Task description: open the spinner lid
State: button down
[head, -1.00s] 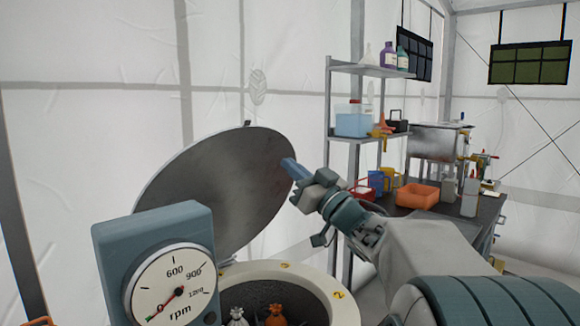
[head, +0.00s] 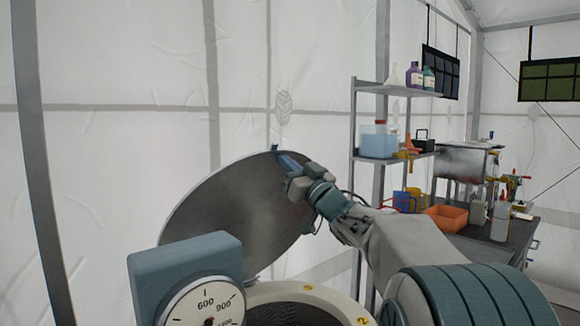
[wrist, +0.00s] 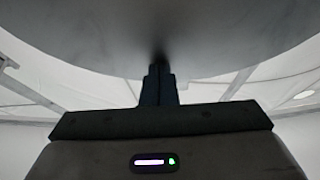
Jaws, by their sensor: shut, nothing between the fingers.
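The spinner lid (head: 225,215) is a large grey metal disc. It stands raised and tilted above the spinner bowl (head: 275,292), whose pale rim carries yellow number tags. My gripper (head: 287,163) is shut and empty at the inner face of the lid, near its upper right edge. In the wrist view the lid (wrist: 230,40) fills the top, and the shut fingers (wrist: 157,85) reach up to its surface and seem to touch it. The blue-grey gauge box (head: 185,265) with an rpm dial stands at the front left of the bowl.
A metal shelf (head: 398,90) with bottles and a blue tub stands behind and right of my arm. A dark workbench (head: 500,240) holds an orange bin (head: 445,218), mugs and bottles. White tent wall lies behind the lid.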

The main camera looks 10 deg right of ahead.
jog(key=w+a+r+p, duration=0.1)
jog(key=w+p, duration=0.2)
jog(key=p, duration=0.1)
jog(key=w+a+r+g+p, duration=0.1)
jog(key=w+a+r+p, duration=0.1)
jog(key=p, duration=0.3)
jog(key=w+a+r+g+h+p, duration=0.1)
jog(key=w+r+p, duration=0.1)
jog(key=w+p, duration=0.2)
jog(key=shift+w+a, duration=0.1)
jog(key=shift+a, duration=0.25)
jog(key=f+p+x, duration=0.1)
jog(key=p+x, duration=0.7)
jog(key=x, duration=0.4)
jog(key=shift+w+f+p, duration=0.25)
jog(key=shift+w+p, duration=0.15)
jog(key=shift+w, duration=0.05)
jog(key=shift+a, duration=0.15)
